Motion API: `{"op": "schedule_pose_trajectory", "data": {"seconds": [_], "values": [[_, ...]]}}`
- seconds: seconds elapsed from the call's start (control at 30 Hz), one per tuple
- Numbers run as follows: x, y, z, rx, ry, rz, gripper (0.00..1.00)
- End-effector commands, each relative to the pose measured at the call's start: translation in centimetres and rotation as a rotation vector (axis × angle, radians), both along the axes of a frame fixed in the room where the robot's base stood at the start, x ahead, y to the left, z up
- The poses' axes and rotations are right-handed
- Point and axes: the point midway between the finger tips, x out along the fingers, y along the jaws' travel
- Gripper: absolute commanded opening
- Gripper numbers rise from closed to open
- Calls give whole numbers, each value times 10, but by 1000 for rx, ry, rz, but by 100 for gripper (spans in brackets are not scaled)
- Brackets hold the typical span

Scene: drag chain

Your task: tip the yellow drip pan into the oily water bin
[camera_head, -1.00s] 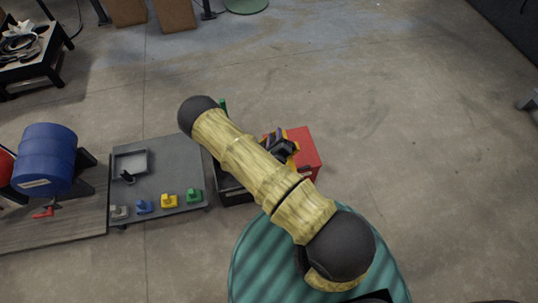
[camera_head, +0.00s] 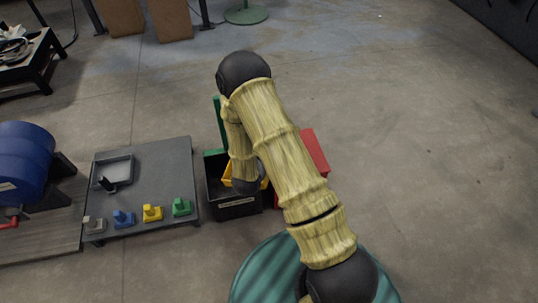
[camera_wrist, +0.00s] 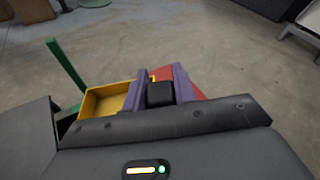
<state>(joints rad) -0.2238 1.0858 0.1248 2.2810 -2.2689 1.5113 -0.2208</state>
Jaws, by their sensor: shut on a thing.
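The yellow drip pan (camera_wrist: 106,101) shows in the wrist view with its open inside facing the camera. My gripper (camera_wrist: 161,88) has its purple fingers on both sides of the pan's black handle (camera_wrist: 160,94) and is shut on it. In the head view my arm hides most of the pan; yellow edges (camera_head: 227,173) show above a black bin (camera_head: 234,208) with a white label too small to read. The pan is over or just above this bin. Its exact tilt and contents cannot be told.
A red container (camera_head: 314,152) stands right of the black bin, and a green post (camera_head: 219,122) behind it. A low grey table (camera_head: 155,170) at left holds a grey pan (camera_head: 115,172) and several small coloured blocks. A blue drum (camera_head: 22,165) lies farther left. Floor at right is clear.

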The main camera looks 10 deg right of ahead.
Motion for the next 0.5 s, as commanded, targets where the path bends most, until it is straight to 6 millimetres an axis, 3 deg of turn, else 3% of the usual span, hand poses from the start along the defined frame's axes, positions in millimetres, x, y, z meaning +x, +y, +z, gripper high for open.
{"op": "schedule_pose_trajectory", "data": {"seconds": [0.03,0.5], "values": [[3,-1,-14,21,-16,-18,0],[19,1,-45,191,-127,-139,0]]}}
